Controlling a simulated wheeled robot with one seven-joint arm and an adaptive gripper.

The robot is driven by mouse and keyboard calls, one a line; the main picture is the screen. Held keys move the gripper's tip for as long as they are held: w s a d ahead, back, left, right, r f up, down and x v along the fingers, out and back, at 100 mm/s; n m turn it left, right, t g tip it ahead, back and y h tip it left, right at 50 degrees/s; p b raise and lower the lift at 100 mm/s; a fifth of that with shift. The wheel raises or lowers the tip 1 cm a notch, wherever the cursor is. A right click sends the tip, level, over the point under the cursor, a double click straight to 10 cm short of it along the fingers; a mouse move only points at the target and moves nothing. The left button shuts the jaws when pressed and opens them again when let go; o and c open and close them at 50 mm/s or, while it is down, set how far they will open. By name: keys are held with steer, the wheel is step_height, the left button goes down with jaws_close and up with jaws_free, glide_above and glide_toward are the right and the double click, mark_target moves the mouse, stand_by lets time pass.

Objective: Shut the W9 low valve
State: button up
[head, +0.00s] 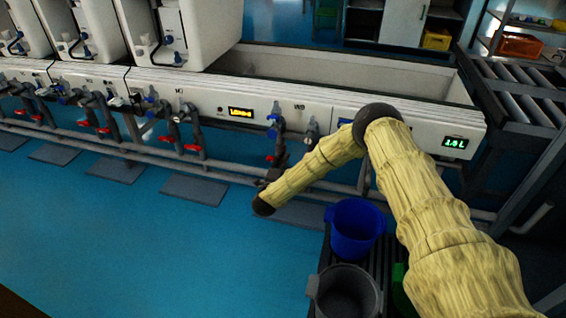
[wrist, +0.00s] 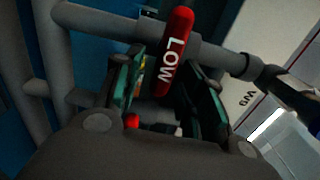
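The W9 low valve has a red handle (wrist: 176,48) marked LOW in the wrist view. It sits on a grey pipe, and a W9 label (wrist: 247,101) shows on the white panel to its right. My gripper (wrist: 164,68) is open, with one finger on each side of the handle. A gap shows between handle and fingers, so it does not appear gripped. In the head view, the W9 label (head: 299,107) is on the long white panel, and a red handle (head: 271,158) shows near the end of my arm. My gripper is mostly hidden there.
Grey pipes (wrist: 85,20) run close around the valve, and a small red part (wrist: 132,121) shows low between my fingers. A blue bucket (head: 355,228) and a grey bucket (head: 346,293) stand below my arm. Blue floor (head: 110,240) is open at left.

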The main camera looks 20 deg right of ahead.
steer(key=v, duration=1.1)
steer(key=shift+s, duration=0.1)
